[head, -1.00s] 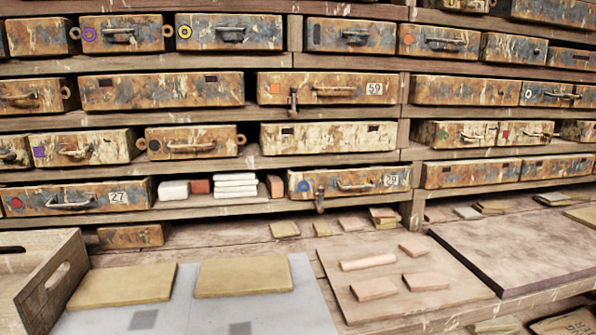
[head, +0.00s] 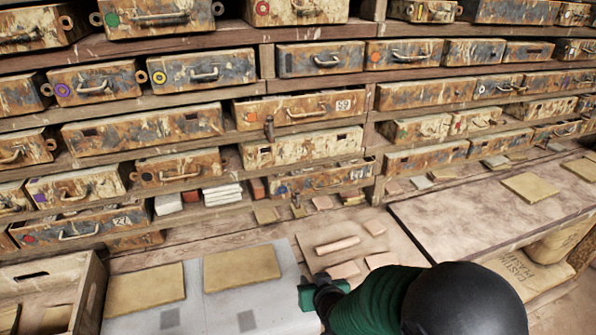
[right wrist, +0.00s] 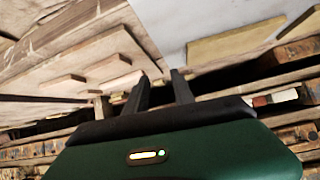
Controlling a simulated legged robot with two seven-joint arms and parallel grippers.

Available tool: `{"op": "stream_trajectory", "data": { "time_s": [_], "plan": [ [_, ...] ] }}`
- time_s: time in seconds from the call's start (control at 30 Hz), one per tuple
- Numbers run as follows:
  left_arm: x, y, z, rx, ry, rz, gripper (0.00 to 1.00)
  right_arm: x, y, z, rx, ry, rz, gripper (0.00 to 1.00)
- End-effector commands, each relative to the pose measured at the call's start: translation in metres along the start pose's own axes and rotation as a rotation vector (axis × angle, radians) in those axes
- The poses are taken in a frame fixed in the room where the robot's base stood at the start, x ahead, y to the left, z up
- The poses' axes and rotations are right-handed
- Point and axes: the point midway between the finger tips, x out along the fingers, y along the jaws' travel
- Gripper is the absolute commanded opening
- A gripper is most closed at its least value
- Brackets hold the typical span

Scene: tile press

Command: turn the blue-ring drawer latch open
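The drawer with the round blue mark (head: 320,179) is in the lowest row of the rack in the head view, with a curved handle and a number label. A small dark latch (head: 297,205) hangs upright at its lower front edge, left of the handle. My right gripper (head: 318,283) is over the bench, in front of and below the drawer, apart from the latch. The right wrist view shows its two dark fingers (right wrist: 160,76) spread with nothing between them. I cannot make out the latch in the wrist view. My left gripper is not in view.
A similar latch (head: 269,128) hangs on the orange-square drawer above. White blocks (head: 222,194) sit left of the blue-marked drawer. Flat tiles (head: 340,245) lie on a board on the bench. A wooden crate (head: 95,290) stands at lower left. A raised slab (head: 480,215) is at right.

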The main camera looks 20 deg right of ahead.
Motion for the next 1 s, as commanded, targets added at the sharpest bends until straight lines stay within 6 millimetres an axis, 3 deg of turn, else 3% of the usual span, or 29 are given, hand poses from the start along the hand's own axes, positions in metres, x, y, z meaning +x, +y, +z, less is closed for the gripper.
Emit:
{"op": "stream_trajectory", "data": {
  "time_s": [0.1,0.2,0.33,0.47,0.57,1.0],
  "plan": [
    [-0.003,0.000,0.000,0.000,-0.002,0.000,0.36,0.017,-0.004,-0.048,0.004,0.260,0.034,0.30],
    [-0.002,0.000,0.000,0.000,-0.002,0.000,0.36,0.017,-0.005,-0.081,-0.005,0.467,0.061,0.30],
    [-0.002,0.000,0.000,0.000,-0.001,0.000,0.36,0.008,-0.006,-0.104,-0.019,0.630,0.084,0.30],
    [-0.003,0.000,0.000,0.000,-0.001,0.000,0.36,0.008,-0.006,-0.114,-0.022,0.669,0.089,0.30],
    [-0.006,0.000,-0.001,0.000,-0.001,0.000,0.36,0.020,-0.004,-0.124,-0.021,0.669,0.090,0.30],
    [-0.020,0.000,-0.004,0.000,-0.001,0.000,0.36,0.108,0.004,-0.194,-0.022,0.668,0.088,0.30]
  ]
}}
